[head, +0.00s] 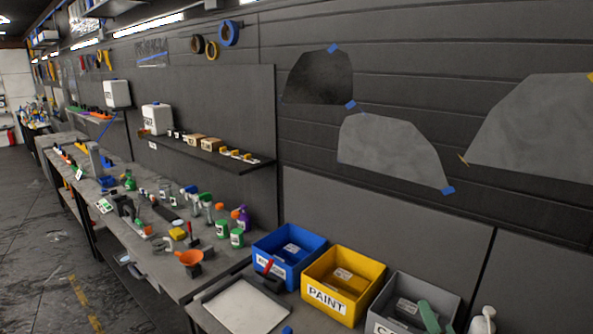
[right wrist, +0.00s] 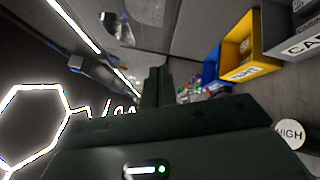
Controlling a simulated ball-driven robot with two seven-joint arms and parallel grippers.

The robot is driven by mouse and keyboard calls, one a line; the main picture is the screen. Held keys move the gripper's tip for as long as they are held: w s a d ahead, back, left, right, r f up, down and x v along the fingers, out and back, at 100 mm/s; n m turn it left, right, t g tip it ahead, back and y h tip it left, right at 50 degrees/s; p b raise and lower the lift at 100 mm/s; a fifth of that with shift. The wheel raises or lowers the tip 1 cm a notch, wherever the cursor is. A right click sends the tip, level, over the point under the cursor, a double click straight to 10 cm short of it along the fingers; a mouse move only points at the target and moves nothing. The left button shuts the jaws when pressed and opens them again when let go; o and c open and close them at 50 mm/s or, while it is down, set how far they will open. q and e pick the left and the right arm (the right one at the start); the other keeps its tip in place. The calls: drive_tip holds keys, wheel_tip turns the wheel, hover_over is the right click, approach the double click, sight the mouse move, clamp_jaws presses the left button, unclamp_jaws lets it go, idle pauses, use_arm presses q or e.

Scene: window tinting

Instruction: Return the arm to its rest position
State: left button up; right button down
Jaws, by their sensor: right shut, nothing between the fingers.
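My right gripper (right wrist: 158,82) shows in the right wrist view as dark green fingers standing close together above a wide dark green body. It is shut and I see nothing held in it. The wrist picture is tilted, with the bins off to its right, apart from the fingers. I cannot make out either gripper in the head view. My left gripper is not in view.
A blue bin (head: 287,265), a yellow PAINT bin (head: 343,304) and a grey bin (head: 437,290) stand along the wall. A workbench (head: 217,253) with several bottles and tools runs left. A shelf (head: 205,153) and film pieces (head: 388,150) are on the wall.

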drive_tip(key=s+d+f+m+g+h, duration=0.3)
drive_tip(key=s+f+m+g, duration=0.4)
drive_tip(key=s, duration=0.4)
drive_tip(key=s+d+f+m+g+h, duration=0.2)
drive_tip(key=s+f+m+g, duration=0.3)
drive_tip(key=s+m, duration=0.4)
drive_tip(key=s+a+f+g+y+b, duration=0.25)
drive_tip(key=f+b, duration=0.35)
drive_tip(key=f, duration=1.3)
drive_tip(key=s+a+f+g+y+b, duration=0.1)
drive_tip(key=s+a+f+b, duration=0.35)
drive_tip(key=f, duration=1.55)
drive_tip(key=s+d+f+m+g+b, duration=0.1)
drive_tip(key=s+f+b, duration=0.4)
drive_tip(key=s+f, duration=0.4)
drive_tip(key=s+d+f+m+g+y+b, duration=0.1)
drive_tip(key=s+f+b, duration=0.5)
drive_tip(key=f, duration=0.9)
drive_tip(key=s+g, duration=0.1)
drive_tip(key=s, duration=0.2)
drive_tip(key=shift+s+d+f+m, duration=0.3)
drive_tip(key=shift+f+m, duration=0.05)
drive_tip(key=shift+m, duration=0.05)
